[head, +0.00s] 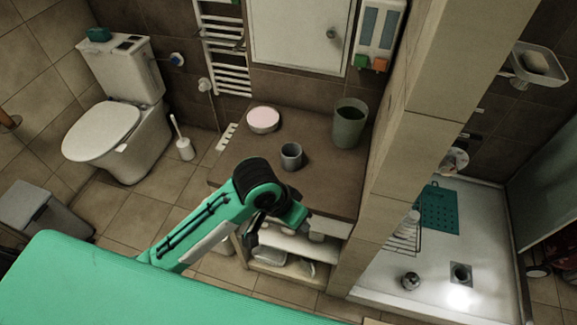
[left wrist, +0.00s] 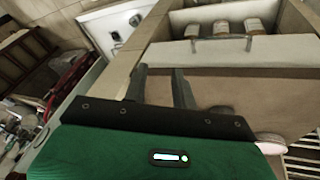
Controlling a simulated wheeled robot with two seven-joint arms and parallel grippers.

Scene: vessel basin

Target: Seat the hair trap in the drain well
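A small dark metallic round piece (head: 410,281), which looks like the hair trap, stands on the white shower tray (head: 390,298) in the head view. The drain well (head: 461,274) is a square dark opening in the tray, to the right of that piece and apart from it. My left gripper (left wrist: 160,84) is open in the left wrist view, with nothing visible between its fingers. In the head view my left arm reaches over the front of the brown counter (head: 325,180), well left of the shower. Its fingers are hard to make out there. My right gripper is in neither view.
A tiled pillar (head: 408,130) stands between the counter and shower. A grey cup (head: 291,157), a green-grey bin (head: 349,122) and a pink-topped round container (head: 263,119) stand on the counter. A wire rack with a bottle (head: 405,232) and a teal mat (head: 438,208) are in the shower.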

